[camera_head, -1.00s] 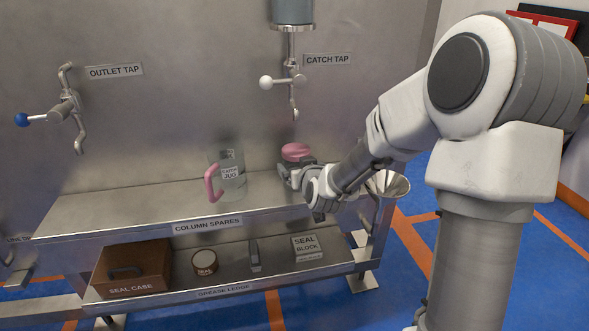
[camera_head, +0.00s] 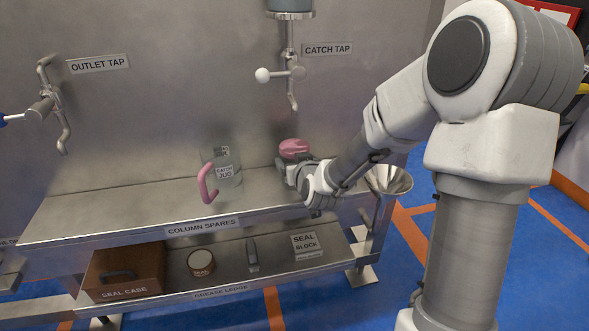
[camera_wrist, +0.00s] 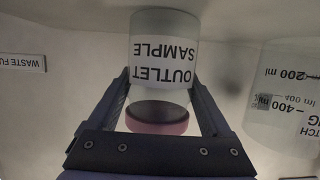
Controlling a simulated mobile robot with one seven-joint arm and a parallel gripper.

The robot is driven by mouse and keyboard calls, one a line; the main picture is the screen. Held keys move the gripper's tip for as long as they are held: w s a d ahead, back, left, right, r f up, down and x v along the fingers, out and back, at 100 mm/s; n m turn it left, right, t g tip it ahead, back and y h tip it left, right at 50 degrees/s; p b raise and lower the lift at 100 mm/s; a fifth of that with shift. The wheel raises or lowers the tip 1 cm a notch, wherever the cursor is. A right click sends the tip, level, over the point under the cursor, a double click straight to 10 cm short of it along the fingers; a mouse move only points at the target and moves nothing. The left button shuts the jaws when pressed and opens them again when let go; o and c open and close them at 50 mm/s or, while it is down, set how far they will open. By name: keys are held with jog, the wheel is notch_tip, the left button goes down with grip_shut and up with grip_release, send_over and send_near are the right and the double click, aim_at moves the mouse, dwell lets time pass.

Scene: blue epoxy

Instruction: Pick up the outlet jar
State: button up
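The outlet jar has a pink lid (camera_head: 293,148) and stands at the right part of the shelf; its body is mostly hidden by my gripper in the head view. In the wrist view the jar (camera_wrist: 164,45) appears inverted, frosted white with "OUTLET SAMPLE" lettering and its pink lid towards my palm. My gripper (camera_wrist: 161,84) has one finger along each side of the jar, close to its walls. Whether the fingers press on it is not clear. My gripper also shows in the head view (camera_head: 290,172), at the jar just below the lid.
A clear catch jug (camera_head: 228,170) with a pink handle stands left of the jar on the steel shelf (camera_head: 130,207). The catch tap (camera_head: 292,88) hangs above the jar. A funnel (camera_head: 390,180) is at the shelf's right end. A seal case (camera_head: 125,272) and small items sit on the lower ledge.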

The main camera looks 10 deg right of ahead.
jog(key=c, duration=0.7)
